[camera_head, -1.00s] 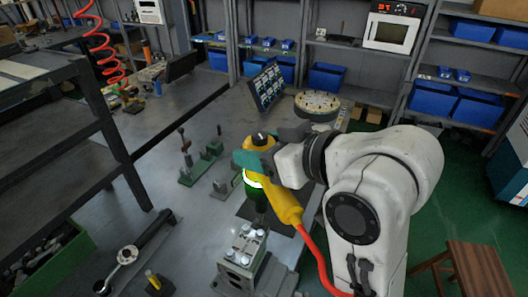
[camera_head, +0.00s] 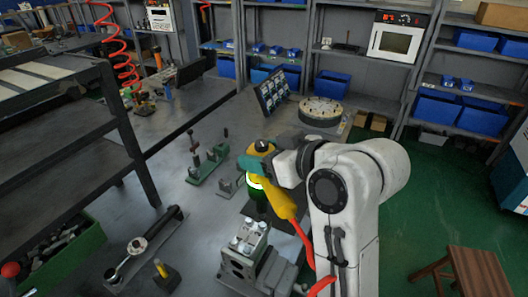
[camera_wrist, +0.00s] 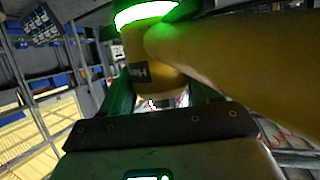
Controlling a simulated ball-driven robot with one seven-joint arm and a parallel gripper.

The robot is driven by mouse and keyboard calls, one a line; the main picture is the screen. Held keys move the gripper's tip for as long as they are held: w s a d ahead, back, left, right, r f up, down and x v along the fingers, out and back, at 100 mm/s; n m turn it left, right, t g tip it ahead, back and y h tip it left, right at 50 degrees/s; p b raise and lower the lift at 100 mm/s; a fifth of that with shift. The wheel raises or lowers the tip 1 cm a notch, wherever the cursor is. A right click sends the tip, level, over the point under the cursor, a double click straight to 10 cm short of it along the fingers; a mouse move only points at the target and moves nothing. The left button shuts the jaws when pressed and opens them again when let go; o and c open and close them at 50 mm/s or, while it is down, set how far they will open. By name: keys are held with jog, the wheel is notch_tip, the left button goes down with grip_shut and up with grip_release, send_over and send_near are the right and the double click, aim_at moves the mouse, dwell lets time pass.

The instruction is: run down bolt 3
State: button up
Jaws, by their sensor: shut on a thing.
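My gripper (camera_head: 258,165) is shut on a yellow power driver (camera_head: 284,204) with a black top and a glowing green ring, and a red hose trails from its handle. In the wrist view the driver (camera_wrist: 200,60) fills the upper middle between my fingers, its ring lit green. The grey valve block (camera_head: 240,262) stands on the bench below, with several bolts (camera_head: 243,236) upright on its top. The driver's dark lower end is just behind the block in the picture; I cannot tell whether it touches a bolt. No bolt number is readable.
Green toggle clamps (camera_head: 205,165) stand left of the driver. A torque wrench (camera_head: 145,245) and a small yellow-handled tool (camera_head: 161,270) lie front left. A round bolt tray (camera_head: 322,110) and a dark screen (camera_head: 272,92) stand behind.

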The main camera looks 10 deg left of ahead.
jog(key=shift+f+b, duration=1.4)
jog(key=shift+f, duration=0.8)
jog(key=shift+p, duration=0.45)
jog(key=shift+f+b, duration=0.5)
jog(key=shift+f, duration=0.4)
jog(key=shift+r, duration=0.1)
dwell(0.8)
